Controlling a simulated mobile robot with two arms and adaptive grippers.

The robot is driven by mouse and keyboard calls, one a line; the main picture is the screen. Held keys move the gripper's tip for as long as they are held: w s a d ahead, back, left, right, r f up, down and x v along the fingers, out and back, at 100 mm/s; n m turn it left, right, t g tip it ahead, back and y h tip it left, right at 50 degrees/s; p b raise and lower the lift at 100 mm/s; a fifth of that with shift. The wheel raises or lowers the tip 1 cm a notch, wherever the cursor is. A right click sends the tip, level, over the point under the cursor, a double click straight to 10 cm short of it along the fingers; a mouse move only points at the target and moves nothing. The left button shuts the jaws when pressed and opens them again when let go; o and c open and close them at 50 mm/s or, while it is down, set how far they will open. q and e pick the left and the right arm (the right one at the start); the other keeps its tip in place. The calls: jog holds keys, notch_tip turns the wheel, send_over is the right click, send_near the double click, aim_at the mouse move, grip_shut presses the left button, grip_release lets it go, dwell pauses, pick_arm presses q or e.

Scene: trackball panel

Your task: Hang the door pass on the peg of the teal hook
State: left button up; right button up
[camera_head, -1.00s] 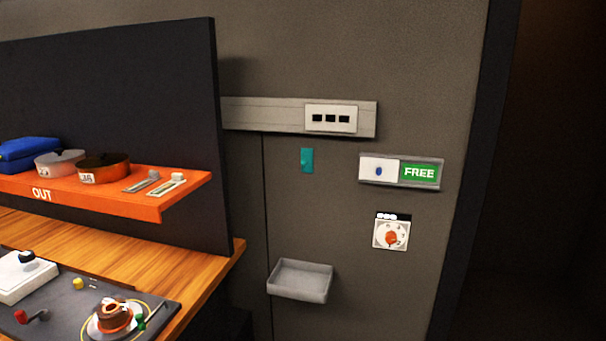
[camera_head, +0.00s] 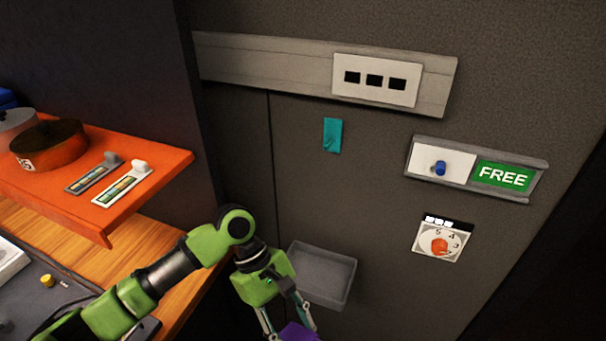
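The teal hook (camera_head: 333,135) is a small plate fixed to the grey wall, below the long light rail. Its peg is hard to make out, and nothing hangs on it. My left gripper (camera_head: 287,325) points down at the bottom of the head view, in front of the wall tray, below and left of the hook. A purple thing (camera_head: 299,333) shows at its fingers, cut off by the bottom edge. It may be the door pass, but I cannot tell whether the fingers are closed on it. My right gripper is not in view.
A grey tray (camera_head: 342,294) is on the wall below the hook. The rail (camera_head: 265,64) with a socket plate (camera_head: 376,79) runs above. A FREE sign slider (camera_head: 470,170) and a dial (camera_head: 440,240) are to the right. The orange shelf (camera_head: 105,220) juts out at left.

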pick_arm(q)
jog(key=r+n+h, duration=0.1)
jog(key=w+d+r+n+t+h+p, duration=0.1)
jog(key=r, duration=0.1)
jog(key=d+r+n+h, duration=0.1)
jog(key=n, duration=0.1)
jog(key=shift+w+r+h, duration=0.3)
jog(key=shift+w+r, duration=0.1)
jog(key=w+a+r+n+t+h+p, duration=0.1)
jog(key=w+r+n+t+h+p, duration=0.1)
jog(key=w+r+n+t+p, duration=0.4)
jog(key=w+a+r+n+t+h+p, duration=0.1)
jog(key=w+r+n+t+h, duration=0.2)
jog(key=w+r+n+t, duration=0.55)
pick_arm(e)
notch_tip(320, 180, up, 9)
pick_arm(q)
jog(key=w+d+r+m+b, duration=0.1)
jog(key=w+d+m+b, duration=0.1)
jog(key=w+b, duration=0.3)
jog(key=w+d+t, duration=0.1)
jog(key=w, duration=0.2)
jog(key=shift+w+d+r+b, duration=0.2)
jog(key=shift+w+b, duration=0.1)
jog(key=shift+b, duration=0.05)
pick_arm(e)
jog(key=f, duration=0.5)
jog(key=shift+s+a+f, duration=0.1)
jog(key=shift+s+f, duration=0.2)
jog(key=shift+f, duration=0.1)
